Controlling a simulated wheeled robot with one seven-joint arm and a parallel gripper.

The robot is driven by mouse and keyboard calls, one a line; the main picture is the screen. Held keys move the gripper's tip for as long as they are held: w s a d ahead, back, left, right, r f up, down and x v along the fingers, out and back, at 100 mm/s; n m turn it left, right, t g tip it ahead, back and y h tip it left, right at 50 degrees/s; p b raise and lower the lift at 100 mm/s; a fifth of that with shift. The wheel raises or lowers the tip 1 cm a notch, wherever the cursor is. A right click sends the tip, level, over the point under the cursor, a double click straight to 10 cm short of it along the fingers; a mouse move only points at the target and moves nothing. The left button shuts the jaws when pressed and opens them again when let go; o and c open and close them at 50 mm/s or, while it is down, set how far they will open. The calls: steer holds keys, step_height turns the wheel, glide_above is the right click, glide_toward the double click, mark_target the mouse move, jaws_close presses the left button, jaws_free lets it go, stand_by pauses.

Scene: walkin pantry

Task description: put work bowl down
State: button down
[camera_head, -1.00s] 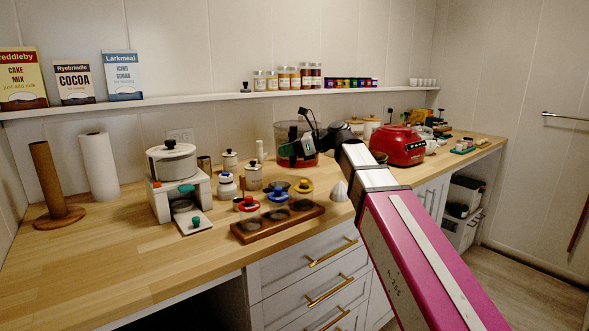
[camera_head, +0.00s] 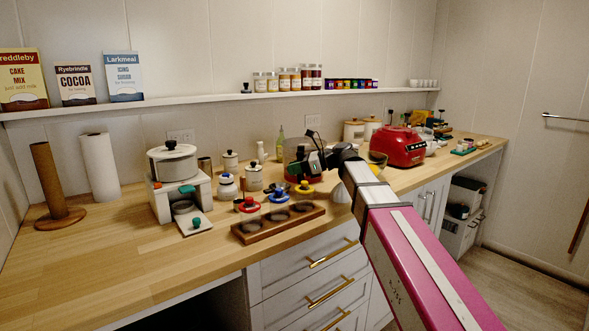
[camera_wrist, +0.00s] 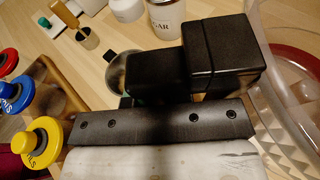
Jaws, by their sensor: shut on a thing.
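The work bowl (camera_head: 291,150) is a clear, see-through bowl with a red tint at its base. It is beyond the knobbed pieces, partly hidden by my gripper (camera_head: 312,156). In the wrist view the clear bowl (camera_wrist: 283,100) fills the right edge, with a reddish ring low inside. My gripper (camera_wrist: 195,72) is shut on the bowl at its side. The bowl looks upright and low over the wooden counter (camera_head: 130,255); I cannot tell whether its base touches.
Red, blue and yellow knobbed pieces (camera_head: 304,187) and a wooden tray (camera_head: 277,222) are close in front. White canisters (camera_head: 253,178) stand left, a green bottle (camera_head: 280,145) behind, a red appliance (camera_head: 398,146) right. The left front counter is clear.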

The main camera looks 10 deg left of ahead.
steer(key=c, duration=1.1)
jaws_free()
steer(key=shift+f, duration=0.1)
steer(key=shift+o, duration=0.2)
steer(key=shift+d+r, duration=0.2)
steer(key=v, duration=1.1)
steer(key=shift+d, duration=0.3)
steer(key=shift+w+r, duration=0.1)
